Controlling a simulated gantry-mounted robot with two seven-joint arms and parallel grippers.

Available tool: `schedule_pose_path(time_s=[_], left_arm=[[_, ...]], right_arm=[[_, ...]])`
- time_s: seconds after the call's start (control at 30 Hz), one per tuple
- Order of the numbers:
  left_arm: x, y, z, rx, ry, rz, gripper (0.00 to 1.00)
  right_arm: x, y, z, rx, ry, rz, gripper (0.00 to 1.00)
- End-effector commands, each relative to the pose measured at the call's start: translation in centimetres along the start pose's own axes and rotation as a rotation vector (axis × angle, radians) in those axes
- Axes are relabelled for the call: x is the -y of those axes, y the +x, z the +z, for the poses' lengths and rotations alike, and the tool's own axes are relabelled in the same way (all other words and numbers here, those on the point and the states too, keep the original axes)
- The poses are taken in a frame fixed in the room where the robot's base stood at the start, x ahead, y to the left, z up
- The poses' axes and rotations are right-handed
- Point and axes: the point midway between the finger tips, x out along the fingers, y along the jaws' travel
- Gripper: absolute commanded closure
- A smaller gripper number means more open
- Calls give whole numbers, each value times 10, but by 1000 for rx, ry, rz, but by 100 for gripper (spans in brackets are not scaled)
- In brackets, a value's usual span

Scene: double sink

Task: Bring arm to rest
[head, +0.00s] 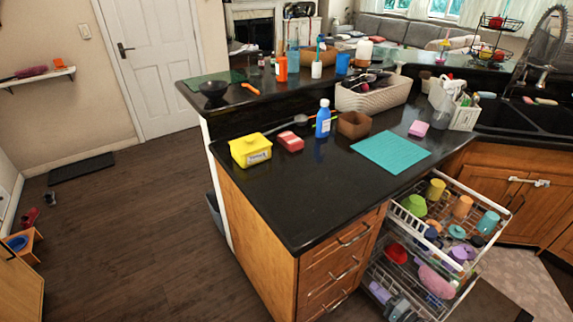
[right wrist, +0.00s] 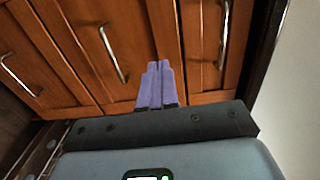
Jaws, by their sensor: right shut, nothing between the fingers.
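My right gripper (right wrist: 159,66) shows in the right wrist view, with its two lavender fingers pressed together and nothing between them. Its tips point toward brown wooden drawer fronts (right wrist: 140,40) with metal handles. I cannot tell whether the fingers touch the wood. In the head view I cannot make out the right gripper clearly. My left gripper is in neither view.
A black counter (head: 290,195) holds a yellow tub (head: 250,150), a blue bottle (head: 323,120) and a teal mat (head: 391,152). Pulled-out dish racks (head: 405,222) with colourful dishes jut out below it at right. The dark floor (head: 130,240) at left is mostly clear.

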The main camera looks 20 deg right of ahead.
Motion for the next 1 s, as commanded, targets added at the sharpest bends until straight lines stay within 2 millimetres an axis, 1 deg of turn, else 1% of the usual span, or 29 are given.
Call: schedule_pose_path(time_s=[0.03,0.07,0.1,0.17,0.2,0.27,0.3,0.33,0.37,0.4,0.47,0.5,0.57,0.6,0.67,0.7,0.83,0.9,1.0], left_arm=[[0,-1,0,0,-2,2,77],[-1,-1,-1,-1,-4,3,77],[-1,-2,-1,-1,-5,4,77],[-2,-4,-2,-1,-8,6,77],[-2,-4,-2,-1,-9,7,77],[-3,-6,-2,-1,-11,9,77],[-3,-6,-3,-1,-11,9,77],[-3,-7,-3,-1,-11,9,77],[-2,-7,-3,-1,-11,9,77],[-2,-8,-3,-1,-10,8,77],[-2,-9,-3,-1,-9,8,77],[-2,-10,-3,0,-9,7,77],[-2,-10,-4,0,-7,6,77],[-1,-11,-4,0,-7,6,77],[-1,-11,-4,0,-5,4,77],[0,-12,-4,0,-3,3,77],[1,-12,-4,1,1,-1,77],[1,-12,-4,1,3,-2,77],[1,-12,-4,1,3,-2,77]], right_arm=[[-12,-10,8,5,12,23,100],[-18,-15,14,11,19,35,100],[-25,-22,26,26,26,48,100],[-28,-28,51,62,29,53,100],[-26,-30,71,88,21,50,100],[-24,-31,100,125,3,68,100],[-23,-30,119,146,-25,90,100],[-21,-29,133,162,-55,110,100],[-20,-28,147,176,-89,133,100],[-17,-27,166,193,-144,165,100],[-10,-25,194,217,-242,216,100],[-3,-24,211,231,-316,252,100],[9,-24,234,249,-431,310,100],[19,-24,247,259,-506,347,100],[34,-27,263,277,-611,406,100],[45,-30,271,290,-679,446,100],[84,-45,290,348,-880,576,100],[104,-56,295,394,-975,647,100],[128,-74,298,476,-1092,736,100]])
